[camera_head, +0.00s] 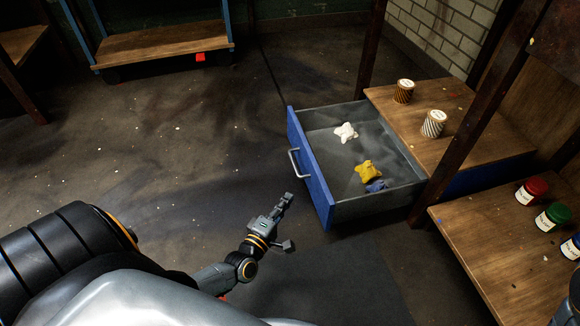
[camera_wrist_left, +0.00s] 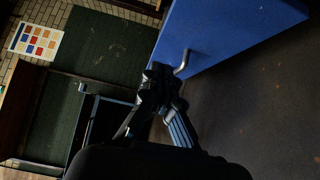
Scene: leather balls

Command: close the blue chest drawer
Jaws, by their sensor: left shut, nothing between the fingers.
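The blue chest drawer (camera_head: 316,180) stands pulled out from under a wooden top, its blue front facing left. A metal handle (camera_head: 293,162) sits on that front; in the left wrist view the handle (camera_wrist_left: 183,63) shows on the blue front (camera_wrist_left: 225,35). Inside the drawer lie a white crumpled item (camera_head: 346,132), a yellow one (camera_head: 368,171) and a small blue one (camera_head: 376,186). My left gripper (camera_head: 285,200) is shut and empty, in front of the drawer front and below the handle in the head view. In the wrist view its fingers (camera_wrist_left: 163,75) appear close to the handle; contact is unclear.
Two spools (camera_head: 404,91) (camera_head: 433,124) stand on the wooden top (camera_head: 455,110). Several paint jars (camera_head: 530,191) stand on a wooden shelf (camera_head: 490,250) at right. A dark post (camera_head: 470,130) rises beside the drawer. A cart (camera_head: 160,46) is at the back left. The floor left of the drawer is clear.

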